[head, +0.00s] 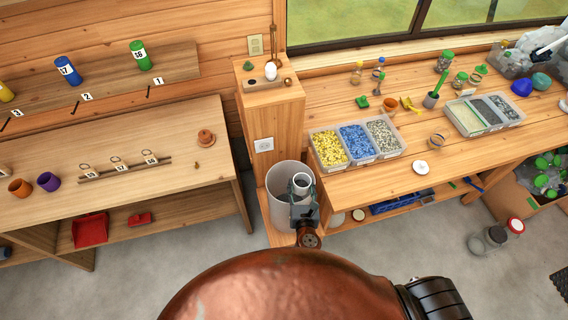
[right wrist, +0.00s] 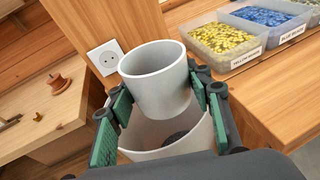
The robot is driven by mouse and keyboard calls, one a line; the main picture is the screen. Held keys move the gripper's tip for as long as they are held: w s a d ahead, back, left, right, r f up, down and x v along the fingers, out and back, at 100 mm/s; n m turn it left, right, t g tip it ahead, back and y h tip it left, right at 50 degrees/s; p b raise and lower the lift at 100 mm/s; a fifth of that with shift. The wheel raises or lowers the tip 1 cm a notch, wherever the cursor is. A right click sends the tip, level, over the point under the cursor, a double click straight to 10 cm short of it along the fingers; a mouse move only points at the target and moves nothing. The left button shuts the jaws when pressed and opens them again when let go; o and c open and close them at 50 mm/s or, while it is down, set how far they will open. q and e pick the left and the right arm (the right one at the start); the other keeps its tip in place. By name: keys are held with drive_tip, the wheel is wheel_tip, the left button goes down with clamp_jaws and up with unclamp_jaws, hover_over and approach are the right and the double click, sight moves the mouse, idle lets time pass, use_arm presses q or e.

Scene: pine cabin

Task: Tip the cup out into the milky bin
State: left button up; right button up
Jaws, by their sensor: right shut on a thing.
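The pale grey cup (head: 301,181) is held by my right gripper (head: 303,198) above the milky bin (head: 280,211). In the right wrist view the cup (right wrist: 155,92) sits between the green finger pads of the gripper (right wrist: 160,115). Its mouth faces up, slightly tilted in that view; I see no contents on the visible inner wall, and its bottom is hidden. The bin (right wrist: 140,154) is below and behind the cup, with a dark round patch inside it. My left gripper is in neither view.
Open trays of yellow (head: 329,149), blue and grey beads stand on the bench just right of the bin. A shelf bench (head: 120,190) is at left.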

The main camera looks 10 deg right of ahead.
use_arm(q)
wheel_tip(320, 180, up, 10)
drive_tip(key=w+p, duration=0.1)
drive_tip(key=p, duration=0.7)
use_arm(e)
drive_tip(key=w+a+m+y, duration=0.3)
drive_tip(key=w+m+y, duration=0.4)
drive_tip(key=m, duration=0.9)
drive_tip(key=shift+a+f+g+y, duration=0.35)
drive_tip(key=shift+a+g+y, duration=0.05)
drive_tip(key=shift+y, duration=0.7)
